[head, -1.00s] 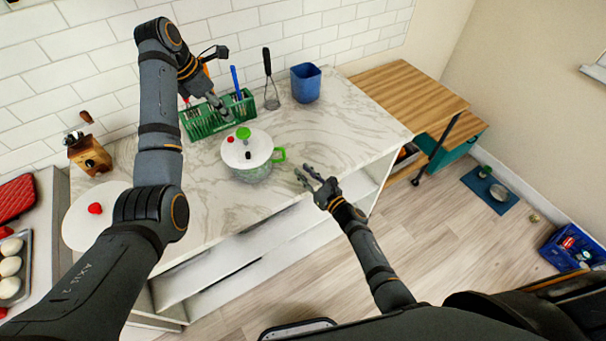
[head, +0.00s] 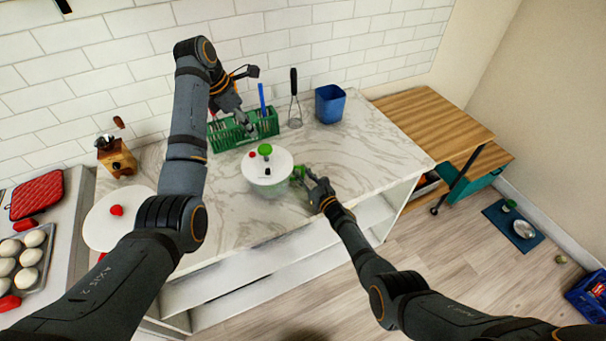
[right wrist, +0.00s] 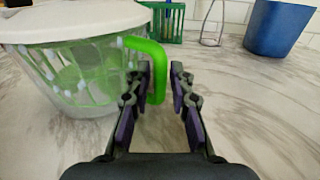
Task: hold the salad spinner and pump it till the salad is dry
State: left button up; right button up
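The salad spinner stands upright on the marble counter; its white lid (head: 279,167) has a green knob (head: 264,149) on top. Its clear bowl (right wrist: 75,85) with a green basket inside shows in the right wrist view. A green handle (right wrist: 158,82) sticks out from its right side. My right gripper (right wrist: 160,85) is open, its two fingers apart, with the handle between or just beyond the tips; contact cannot be told. My left gripper (head: 246,127) hangs behind the spinner, in front of the green rack, with nothing seen in it; its opening is too small to tell.
A green rack (head: 226,137), a whisk-like tool (head: 294,105) and a blue container (head: 330,104) stand along the wall. A coffee grinder (head: 117,158) and a round white board (head: 98,228) are at the left. Counter right of the spinner is clear.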

grip_shut()
dwell(0.6)
jog(key=shift+o, duration=0.7)
grip_release()
grip_shut()
dwell(0.3)
pick_arm(q)
jog(key=shift+c, duration=0.4)
